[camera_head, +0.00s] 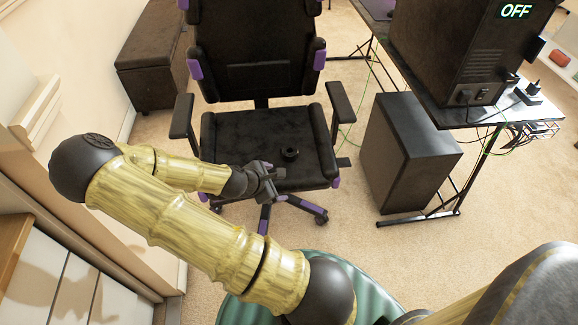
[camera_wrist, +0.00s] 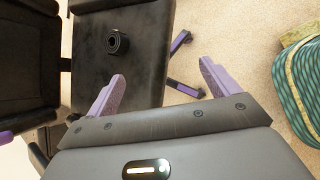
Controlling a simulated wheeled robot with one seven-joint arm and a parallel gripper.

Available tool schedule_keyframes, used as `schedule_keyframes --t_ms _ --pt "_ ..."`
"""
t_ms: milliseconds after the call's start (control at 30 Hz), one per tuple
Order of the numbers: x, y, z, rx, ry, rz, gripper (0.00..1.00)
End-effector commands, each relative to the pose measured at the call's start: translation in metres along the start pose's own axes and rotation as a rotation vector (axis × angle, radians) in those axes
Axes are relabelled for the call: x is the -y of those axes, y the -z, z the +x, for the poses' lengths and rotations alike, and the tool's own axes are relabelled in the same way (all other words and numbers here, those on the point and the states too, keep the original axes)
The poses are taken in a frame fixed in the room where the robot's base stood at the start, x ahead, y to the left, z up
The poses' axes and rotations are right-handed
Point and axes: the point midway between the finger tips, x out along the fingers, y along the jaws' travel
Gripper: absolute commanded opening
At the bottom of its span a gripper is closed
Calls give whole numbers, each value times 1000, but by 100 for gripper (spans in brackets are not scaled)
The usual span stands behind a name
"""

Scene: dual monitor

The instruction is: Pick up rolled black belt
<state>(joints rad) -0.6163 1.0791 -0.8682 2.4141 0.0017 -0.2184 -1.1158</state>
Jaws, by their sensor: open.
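The rolled black belt (camera_head: 290,154) lies on the black seat (camera_head: 237,137) of the office chair, right of the seat's middle. In the wrist view the belt (camera_wrist: 117,43) is a small dark coil on the seat, beyond and left of my fingers. My gripper (camera_head: 274,180) is over the front edge of the seat in the head view, left of and nearer than the belt. In the wrist view my gripper (camera_wrist: 160,82) shows two purple fingers spread wide, with nothing between them. The belt is apart from the fingers.
The chair's armrests (camera_head: 341,103) rise on both sides of the seat, and its backrest (camera_head: 257,50) stands behind. A black box-shaped case (camera_head: 405,150) stands right of the chair under a desk (camera_head: 470,112). A dark ottoman (camera_head: 155,60) is at the back left. Carpet around the chair is mostly clear.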

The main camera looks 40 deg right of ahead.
Motion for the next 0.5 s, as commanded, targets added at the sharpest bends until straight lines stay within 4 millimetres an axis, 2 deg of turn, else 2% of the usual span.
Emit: schedule_keyframes --t_ms 33,200,400,500 --pt "2 11 24 45 -41 -83 87" --pt "-21 21 56 192 -189 -369 87" --pt "-49 34 65 335 -318 -627 87" --pt "-56 36 62 364 -343 -678 87"
